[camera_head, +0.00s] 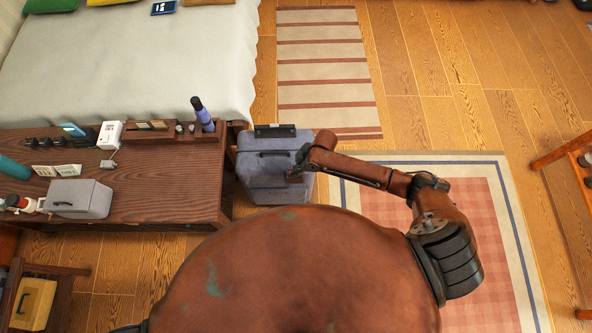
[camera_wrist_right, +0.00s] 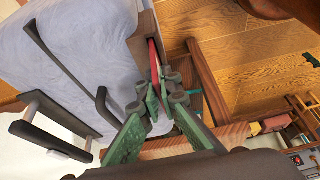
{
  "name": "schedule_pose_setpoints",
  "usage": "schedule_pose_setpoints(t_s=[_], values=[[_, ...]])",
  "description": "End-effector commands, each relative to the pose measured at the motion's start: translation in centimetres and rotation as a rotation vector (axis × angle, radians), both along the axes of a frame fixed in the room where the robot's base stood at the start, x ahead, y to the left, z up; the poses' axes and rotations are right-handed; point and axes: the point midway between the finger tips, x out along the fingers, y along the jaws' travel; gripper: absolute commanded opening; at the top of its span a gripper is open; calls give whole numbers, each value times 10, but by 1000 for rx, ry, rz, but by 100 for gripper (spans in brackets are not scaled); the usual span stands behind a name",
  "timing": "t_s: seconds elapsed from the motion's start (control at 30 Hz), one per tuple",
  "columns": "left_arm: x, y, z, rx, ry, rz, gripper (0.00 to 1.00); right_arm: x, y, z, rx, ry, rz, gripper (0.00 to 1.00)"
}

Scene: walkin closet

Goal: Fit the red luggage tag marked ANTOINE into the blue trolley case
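The blue-grey trolley case (camera_head: 258,165) stands upright on the floor beside the dark wooden desk. It has black handles on top and fills the upper left of the right wrist view (camera_wrist_right: 85,50). My right gripper (camera_head: 297,174) is at the right side of the case. In the right wrist view its green-padded fingers (camera_wrist_right: 163,92) close in on a thin red piece, the luggage tag (camera_wrist_right: 155,62), seen nearly edge-on close to the case's side. Its marking is not readable, and I cannot tell whether it touches the case. My left gripper is not in view.
The desk (camera_head: 150,195) left of the case holds a grey box (camera_head: 78,198), a purple bottle (camera_head: 202,113) and small items. A bed (camera_head: 120,65) is behind. A striped rug (camera_head: 325,70) and a checked rug (camera_head: 505,225) lie on open floor. A wooden rack (camera_head: 570,190) stands right.

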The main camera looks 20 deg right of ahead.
Motion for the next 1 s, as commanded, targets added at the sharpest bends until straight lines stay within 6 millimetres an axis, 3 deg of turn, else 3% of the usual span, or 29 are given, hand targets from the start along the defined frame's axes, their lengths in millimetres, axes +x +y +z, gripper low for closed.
schedule_pose_setpoints(t_s=[0.9, 1.0], values=[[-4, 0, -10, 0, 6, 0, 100, 0, 0, -18, 0, 0, 0, 0], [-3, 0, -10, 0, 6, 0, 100, 1, 0, -18, 0, -1, 0, 9]])
